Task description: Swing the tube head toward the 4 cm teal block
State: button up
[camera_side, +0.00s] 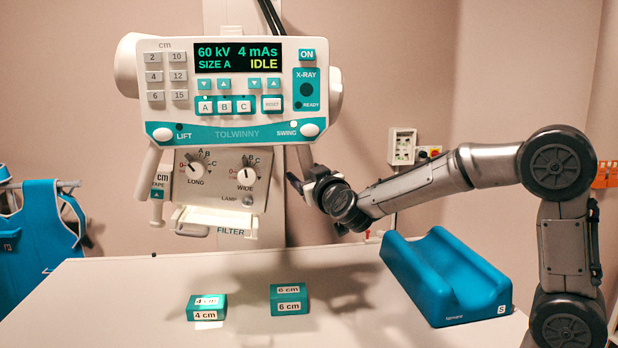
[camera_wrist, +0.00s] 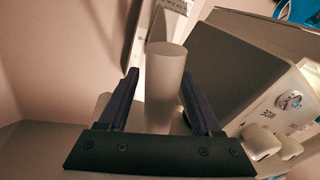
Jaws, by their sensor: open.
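The white tube head (camera_side: 218,90) hangs above the table, its panel facing the side camera and reading 60 kV, 4 mAs, SIZE A, IDLE. A pale handle bar (camera_side: 304,157) slopes down below the SWING knob (camera_side: 310,130). My gripper (camera_side: 294,184) is at the lower end of this bar. In the wrist view, a pale round bar (camera_wrist: 164,95) stands between the open jaws of my gripper (camera_wrist: 160,76); whether a jaw touches it I cannot tell. The 4 cm teal block (camera_side: 207,307) lies on the table, left of the 6 cm teal block (camera_side: 290,300).
A blue grooved cushion (camera_side: 445,275) lies on the right of the white table (camera_side: 130,315). The collimator box (camera_side: 215,190) with LONG and WIDE dials hangs under the tube head. A blue apron (camera_side: 40,240) hangs at the left. The table's left part is clear.

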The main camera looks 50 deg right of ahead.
jog(key=v, duration=1.3)
jog(key=shift+s+a, duration=0.25)
jog(key=shift+s, duration=0.05)
jog(key=shift+d, duration=0.1)
notch_tip(320, 180, up, 4)
jog(key=s+d+t, duration=0.1)
jog(key=s+d, duration=0.1)
jog(key=s, duration=0.1)
jog(key=s+a+f+n+y, duration=0.2)
jog(key=a+f+n+y, duration=0.3)
jog(key=a+y, duration=0.45)
jog(key=s+f+m+g, duration=0.1)
jog(key=s+f+g, duration=0.9)
jog(key=s+f, duration=0.4)
notch_tip(320, 180, down, 2)
jog(key=shift+s+d+f+g, duration=0.2)
jog(key=shift+s+d+g, duration=0.1)
jog(key=shift+d+g, duration=0.1)
